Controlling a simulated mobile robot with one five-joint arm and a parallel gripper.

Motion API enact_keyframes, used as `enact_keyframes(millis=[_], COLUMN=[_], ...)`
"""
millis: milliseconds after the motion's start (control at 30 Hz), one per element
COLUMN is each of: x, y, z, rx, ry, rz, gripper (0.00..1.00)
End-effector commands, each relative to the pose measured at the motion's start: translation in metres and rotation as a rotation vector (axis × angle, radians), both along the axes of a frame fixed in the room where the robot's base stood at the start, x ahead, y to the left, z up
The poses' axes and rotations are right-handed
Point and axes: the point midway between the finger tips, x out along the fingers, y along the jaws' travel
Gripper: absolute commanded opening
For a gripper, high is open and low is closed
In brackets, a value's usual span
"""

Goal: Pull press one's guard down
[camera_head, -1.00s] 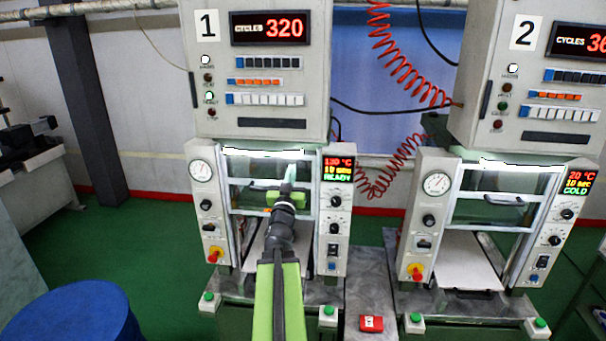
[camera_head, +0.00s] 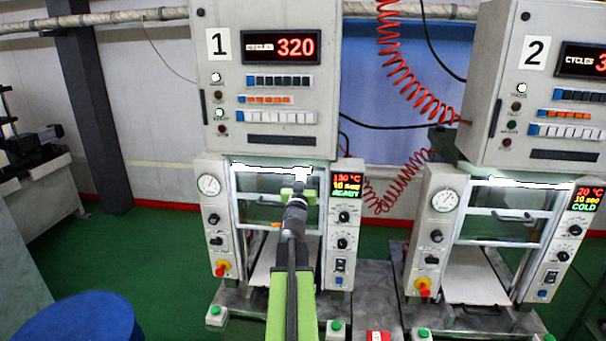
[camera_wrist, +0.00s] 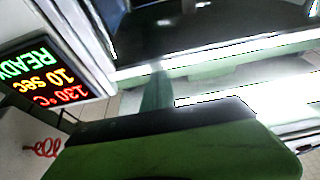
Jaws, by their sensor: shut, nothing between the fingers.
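Press one (camera_head: 262,145) stands ahead, marked "1", its panel reading 130 °C, 10 sec, READY. Its guard (camera_head: 252,212) is a clear panel with pale bars, sitting high in the frame with an open gap below its lower bar. My gripper (camera_head: 302,173) is shut and empty, in front of the guard's upper right part near the lit strip; contact cannot be told. It hides part of the guard, and I cannot make out the handle. In the wrist view, the green gripper body and a narrow finger (camera_wrist: 157,92) lie before a bright bar, with the READY display (camera_wrist: 45,75) at left.
Press two (camera_head: 535,110) stands to the right and reads COLD. Red coiled hoses (camera_head: 403,180) hang between the presses. A blue drum (camera_head: 80,322) is at lower left. Green buttons (camera_head: 336,326) and a red box (camera_head: 378,336) are on the front bench.

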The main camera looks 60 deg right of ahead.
Motion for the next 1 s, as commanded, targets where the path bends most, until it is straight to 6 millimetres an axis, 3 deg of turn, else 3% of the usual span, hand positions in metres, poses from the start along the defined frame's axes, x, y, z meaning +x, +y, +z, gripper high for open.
enact_keyframes(millis=[267, 467, 667, 1000], x=[-0.001, -0.001, -0.001, 0.000], y=[0.002, 0.002, 0.002, 0.002], z=[-0.012, -0.044, -0.098, -0.208], rx=[0.000, 0.001, 0.001, 0.002], ry=[0.000, 0.001, 0.001, 0.000], rz=[-0.002, -0.002, -0.002, -0.001], gripper=[0.00, 0.00, 0.00, 0.00])
